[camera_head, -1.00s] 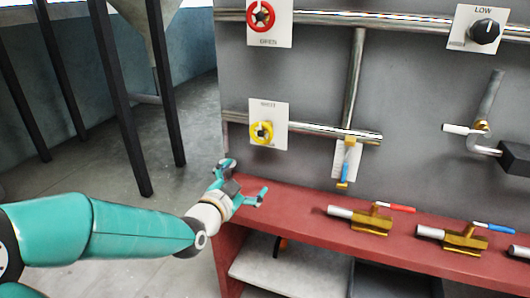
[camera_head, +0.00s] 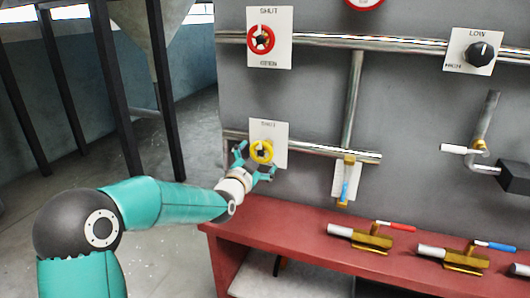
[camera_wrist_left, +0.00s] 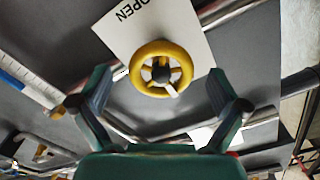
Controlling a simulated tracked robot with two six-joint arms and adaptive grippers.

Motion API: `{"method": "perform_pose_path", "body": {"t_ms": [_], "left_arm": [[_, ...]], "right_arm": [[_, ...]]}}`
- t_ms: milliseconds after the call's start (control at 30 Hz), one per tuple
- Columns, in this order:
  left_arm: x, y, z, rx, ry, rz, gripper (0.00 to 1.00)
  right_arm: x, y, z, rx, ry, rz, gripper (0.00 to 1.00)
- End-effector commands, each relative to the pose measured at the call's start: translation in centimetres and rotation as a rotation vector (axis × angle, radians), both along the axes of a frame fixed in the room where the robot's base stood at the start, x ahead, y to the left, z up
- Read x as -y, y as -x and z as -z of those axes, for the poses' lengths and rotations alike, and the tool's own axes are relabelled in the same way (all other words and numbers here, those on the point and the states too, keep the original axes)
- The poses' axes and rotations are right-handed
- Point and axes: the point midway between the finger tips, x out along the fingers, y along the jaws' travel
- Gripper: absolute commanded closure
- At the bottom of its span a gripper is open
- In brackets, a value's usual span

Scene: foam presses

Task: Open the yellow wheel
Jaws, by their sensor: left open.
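The yellow wheel (camera_head: 262,151) is mounted on a white plate (camera_head: 281,132) on the grey panel. Its lower part in the head view is close to my left gripper (camera_head: 254,160). In the left wrist view the yellow wheel (camera_wrist_left: 165,51) shows whole, with a dark hub and a pale mark on one spoke; the plate (camera_wrist_left: 118,36) reads OPEN. My left gripper (camera_wrist_left: 160,100) is open, its two fingers spread on either side below the wheel in that view. The wheel is not gripped, and I cannot tell whether a finger touches it. My right gripper is not in view.
A red wheel (camera_head: 261,39) on its own plate sits above, and a black knob (camera_head: 479,54) at upper right. Steel pipes (camera_head: 352,96) cross the panel. Brass valves (camera_head: 372,238) stand on the red bench (camera_head: 300,238). Dark posts (camera_head: 117,90) stand at left.

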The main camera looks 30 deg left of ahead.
Motion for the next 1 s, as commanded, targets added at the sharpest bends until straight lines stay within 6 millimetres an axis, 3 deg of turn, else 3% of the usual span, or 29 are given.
{"method": "perform_pose_path", "body": {"t_ms": [200, 567, 900, 933, 967, 1000], "left_arm": [[-0.5, -2.2, 0.0, 0.000, 0.001, 0.001, 0.01], [-0.5, -2.5, 0.0, 0.000, 0.000, 0.001, 0.01], [-0.5, -2.6, 0.0, -0.001, 0.000, 0.003, 0.58], [-0.4, -2.6, 0.0, -0.001, 0.000, 0.003, 0.62], [1.1, -2.6, 0.0, -0.001, 0.000, 0.008, 0.62], [0.6, -2.6, 0.0, -0.001, 0.000, 0.007, 0.62]], "right_arm": [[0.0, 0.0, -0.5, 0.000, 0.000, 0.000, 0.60], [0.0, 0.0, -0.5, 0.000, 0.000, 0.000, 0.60], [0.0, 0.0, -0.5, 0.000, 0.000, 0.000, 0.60], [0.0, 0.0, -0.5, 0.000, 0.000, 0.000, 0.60], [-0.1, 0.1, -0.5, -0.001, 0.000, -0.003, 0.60], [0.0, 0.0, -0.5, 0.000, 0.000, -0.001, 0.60]]}}
